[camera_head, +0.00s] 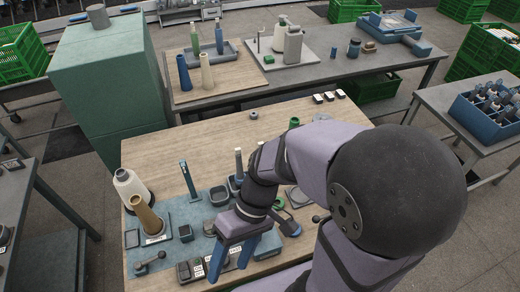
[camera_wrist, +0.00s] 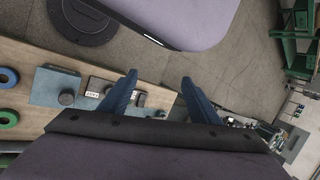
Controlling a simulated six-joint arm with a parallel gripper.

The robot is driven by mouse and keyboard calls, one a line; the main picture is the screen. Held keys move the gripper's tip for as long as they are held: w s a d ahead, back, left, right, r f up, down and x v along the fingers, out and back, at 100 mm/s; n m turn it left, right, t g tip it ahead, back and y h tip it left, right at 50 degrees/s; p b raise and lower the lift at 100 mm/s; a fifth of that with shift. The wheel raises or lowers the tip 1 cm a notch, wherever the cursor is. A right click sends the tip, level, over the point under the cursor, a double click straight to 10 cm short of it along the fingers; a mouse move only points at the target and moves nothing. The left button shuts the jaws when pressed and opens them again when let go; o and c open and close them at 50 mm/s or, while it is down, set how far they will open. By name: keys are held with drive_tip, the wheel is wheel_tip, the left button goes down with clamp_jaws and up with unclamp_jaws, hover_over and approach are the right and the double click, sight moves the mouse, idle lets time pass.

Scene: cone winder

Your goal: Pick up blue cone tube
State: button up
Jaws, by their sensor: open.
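A dark blue cone tube (camera_head: 184,73) stands upright on the wooden board (camera_head: 243,80) on the back table, beside a beige cone tube (camera_head: 206,72). Behind it, a grey-green slim tube (camera_head: 195,40) and a blue slim tube (camera_head: 219,38) stand in a grey tray (camera_head: 233,47). My gripper (camera_head: 229,268) is low over the front edge of the wooden worktable, far from the blue cone tube. Its blue fingers are apart and empty, which the wrist view also shows (camera_wrist: 159,80). The cone tubes do not show in the wrist view.
On the near worktable (camera_head: 184,143), a white yarn cone (camera_head: 131,186) and a tan cone (camera_head: 147,214) stand at left. Small dark trays and a blue post (camera_head: 187,178) stand nearby. A green cabinet (camera_head: 105,75) rises left of the back table. The worktable's back middle is mostly clear.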

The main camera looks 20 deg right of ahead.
drive_tip(key=w+d+r+m+t+h+p, duration=0.2)
drive_tip(key=w+d+r+h+p, duration=0.15)
drive_tip(key=d+p, duration=0.2)
drive_tip(key=w+d+r+m+t+h+p, duration=0.1)
drive_tip(key=w+d+r+m+h+p, duration=0.1)
drive_tip(key=w+d+r+p, duration=0.25)
drive_tip(key=w+d+f+m+t+b, duration=0.1)
drive_tip(key=w+d+f+b, duration=0.15)
drive_tip(key=w+b, duration=0.4)
drive_tip(key=w+d+f+m+b, duration=0.1)
drive_tip(key=w+d+b, duration=0.2)
drive_tip(key=w, duration=0.6)
drive_tip(key=w+d+f+m+t+b, duration=0.1)
drive_tip(key=w+d+f+b, duration=0.2)
drive_tip(key=w, duration=0.4)
drive_tip(key=shift+m+g, duration=0.3)
drive_tip(key=shift+g, duration=0.4)
drive_tip(key=w+d+f+b, duration=0.1)
drive_tip(key=w+d+f, duration=0.2)
drive_tip(key=d, duration=0.1)
drive_tip(key=w+d+f+b, duration=0.1)
drive_tip(key=w+d+f, duration=0.2)
drive_tip(key=d, duration=0.1)
drive_tip(key=w+d+f+b, duration=0.2)
drive_tip(key=w+d+f, duration=0.1)
drive_tip(key=d, duration=0.1)
drive_tip(key=shift+w+f, duration=0.1)
drive_tip(key=shift+w, duration=0.15)
drive_tip(key=shift+d+f, duration=0.2)
drive_tip(key=shift+d, duration=0.05)
